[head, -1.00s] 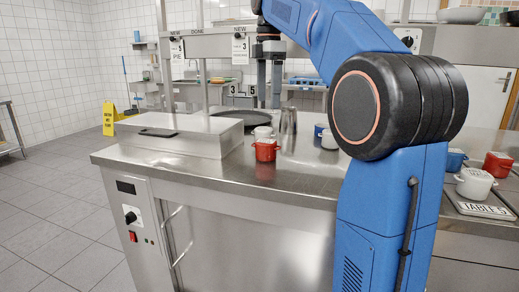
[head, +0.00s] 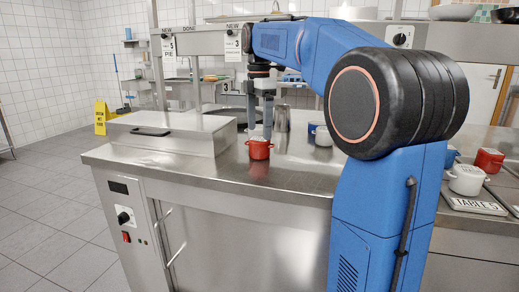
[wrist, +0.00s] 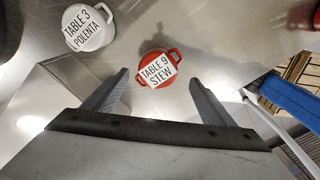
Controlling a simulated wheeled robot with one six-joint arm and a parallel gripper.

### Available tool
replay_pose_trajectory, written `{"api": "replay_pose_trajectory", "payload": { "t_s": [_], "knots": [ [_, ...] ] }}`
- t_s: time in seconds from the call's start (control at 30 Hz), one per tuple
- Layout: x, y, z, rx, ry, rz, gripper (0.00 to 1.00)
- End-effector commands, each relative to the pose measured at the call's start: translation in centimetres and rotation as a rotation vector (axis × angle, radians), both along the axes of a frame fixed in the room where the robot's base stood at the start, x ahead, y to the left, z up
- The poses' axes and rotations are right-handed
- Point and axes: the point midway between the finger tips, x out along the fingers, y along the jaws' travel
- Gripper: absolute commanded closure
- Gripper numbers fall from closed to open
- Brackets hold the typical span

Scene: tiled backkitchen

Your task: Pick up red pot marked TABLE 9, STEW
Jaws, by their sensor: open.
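The red pot (wrist: 145,77) in the wrist view carries a white label reading TABLE 9, STEW. In the head view the red pot (head: 259,150) stands on the steel counter. My gripper (wrist: 160,82) is open and empty in the wrist view, with one finger on each side below the pot. In the head view my gripper (head: 259,134) hangs just above the pot. I cannot tell from the frames whether the fingers touch it.
A white pot (wrist: 88,28) labelled TABLE 3, POLENTA stands up and left of the red pot in the wrist view. A steel container (head: 281,118) stands behind. A tray marked TABLE 5 (head: 474,205) holds a white pot (head: 466,180) at right. The counter's front (head: 225,177) is clear.

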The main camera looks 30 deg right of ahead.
Motion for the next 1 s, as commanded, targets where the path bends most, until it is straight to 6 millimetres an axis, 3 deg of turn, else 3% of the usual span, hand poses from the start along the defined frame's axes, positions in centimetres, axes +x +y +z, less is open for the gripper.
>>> {"api": "replay_pose_trajectory", "payload": {
  "t_s": [0.23, 0.53, 0.87, 1.0],
  "knots": [
    [0.1, -0.1, -1.5, 0.000, 0.001, -0.001, 0.22],
    [0.4, -0.4, -5.3, 0.000, 0.000, 0.000, 0.22],
    [0.4, -0.4, -5.8, 0.000, -0.001, 0.000, 0.22],
    [0.4, -0.4, -5.8, 0.000, -0.001, 0.000, 0.56]
  ]
}}
